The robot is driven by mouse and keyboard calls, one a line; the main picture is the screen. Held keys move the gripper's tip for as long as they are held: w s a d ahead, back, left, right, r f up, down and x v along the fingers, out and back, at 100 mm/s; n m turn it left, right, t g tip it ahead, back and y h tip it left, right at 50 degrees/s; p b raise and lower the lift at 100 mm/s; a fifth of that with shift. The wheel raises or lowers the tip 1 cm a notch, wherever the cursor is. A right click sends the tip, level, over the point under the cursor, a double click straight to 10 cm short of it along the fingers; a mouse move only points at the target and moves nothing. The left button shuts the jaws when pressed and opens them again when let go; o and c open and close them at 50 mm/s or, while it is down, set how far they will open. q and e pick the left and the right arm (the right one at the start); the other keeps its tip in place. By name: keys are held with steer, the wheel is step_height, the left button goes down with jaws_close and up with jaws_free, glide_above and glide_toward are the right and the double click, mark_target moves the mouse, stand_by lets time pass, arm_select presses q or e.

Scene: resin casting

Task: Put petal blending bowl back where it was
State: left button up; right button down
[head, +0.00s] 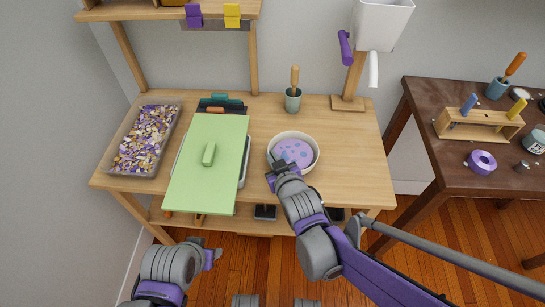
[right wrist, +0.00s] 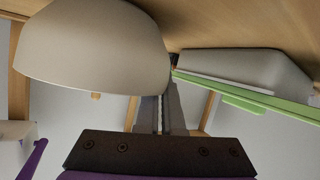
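The petal blending bowl (head: 312,166) is a pale round bowl with a lilac filling and bluish spots. It looks upright at the right of the wooden workbench, and I cannot tell for sure whether it touches the top. My right gripper (head: 278,164) is at its near left rim. In the right wrist view the bowl (right wrist: 90,50) fills the upper left, and the gripper's fingers (right wrist: 165,100) are close together at its edge, apparently shut on the wall; the tips are partly hidden. My left gripper (head: 212,257) is in front of the bench, away from the bowl; its opening is unclear.
Left of the bowl are a green-lidded box (head: 222,180) and a tray of petals (head: 120,168). Behind it stands a cup with a wooden-handled tool (head: 293,102). The workbench (head: 352,170) is clear right of the bowl. A dark side table (head: 425,110) stands at right.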

steer(key=c, duration=1)
jaws_free()
steer(key=shift+f, duration=0.1)
steer(key=shift+c, duration=0.2)
steer(key=shift+r, duration=0.3)
steer(key=p+v, duration=0.3)
steer(key=v, duration=0.9)
steer(key=s+d+f+m+g+h, duration=0.2)
steer(key=s+d+f+m+g, duration=0.1)
steer(key=s+d, duration=0.4)
steer(key=s+d+f+m+g+h, duration=0.3)
steer(key=s+d+f+g, duration=0.1)
steer(key=s+d, duration=0.4)
steer(key=shift+d+g, duration=0.4)
steer(key=shift+d, duration=0.7)
steer(key=shift+f, duration=0.1)
